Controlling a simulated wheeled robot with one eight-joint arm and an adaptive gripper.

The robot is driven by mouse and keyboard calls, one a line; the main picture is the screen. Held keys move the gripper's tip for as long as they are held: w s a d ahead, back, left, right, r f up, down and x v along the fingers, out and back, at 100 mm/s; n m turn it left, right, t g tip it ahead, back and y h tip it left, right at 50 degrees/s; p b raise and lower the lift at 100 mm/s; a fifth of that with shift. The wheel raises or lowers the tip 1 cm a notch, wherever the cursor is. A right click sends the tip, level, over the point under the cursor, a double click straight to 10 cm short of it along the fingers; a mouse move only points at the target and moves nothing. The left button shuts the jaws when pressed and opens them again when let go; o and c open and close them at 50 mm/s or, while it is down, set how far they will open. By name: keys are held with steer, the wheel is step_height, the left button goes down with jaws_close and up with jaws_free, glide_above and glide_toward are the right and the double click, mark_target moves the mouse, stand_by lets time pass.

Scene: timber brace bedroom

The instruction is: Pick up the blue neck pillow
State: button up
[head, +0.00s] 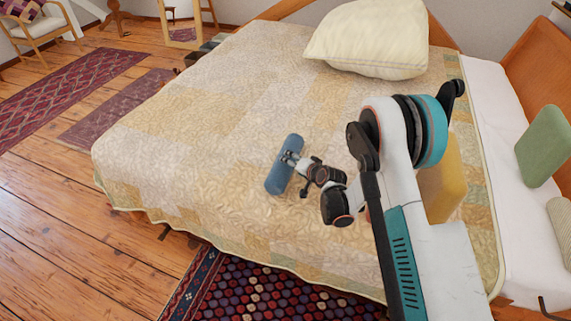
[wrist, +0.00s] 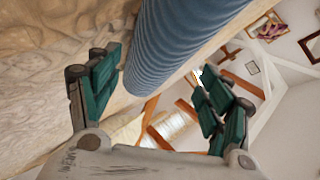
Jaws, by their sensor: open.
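The blue neck pillow (head: 283,165) lies on the patterned quilt of the bed, near the middle in the head view. It looks like a ribbed blue cylinder. In the wrist view the pillow (wrist: 180,38) fills the top middle, just beyond and partly between the fingers. My gripper (head: 293,160) is at the pillow's right side in the head view. Its two green-padded fingers (wrist: 165,92) stand apart, one on each side of the pillow in the wrist view. I cannot tell whether either finger touches it. The pillow's far end is cut off in the wrist view.
A large cream pillow (head: 370,40) lies at the back of the bed (head: 190,110). A yellow cushion (head: 440,180) is partly hidden behind my arm. The quilt left of the blue pillow is clear.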

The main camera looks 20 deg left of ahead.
steer(key=b+x, duration=0.2)
steer(key=x, duration=0.3)
steer(key=shift+f+b, duration=0.2)
steer(key=shift+b, duration=0.1)
steer(key=shift+r, duration=0.1)
steer(key=c, duration=0.9)
steer(key=shift+r, duration=0.1)
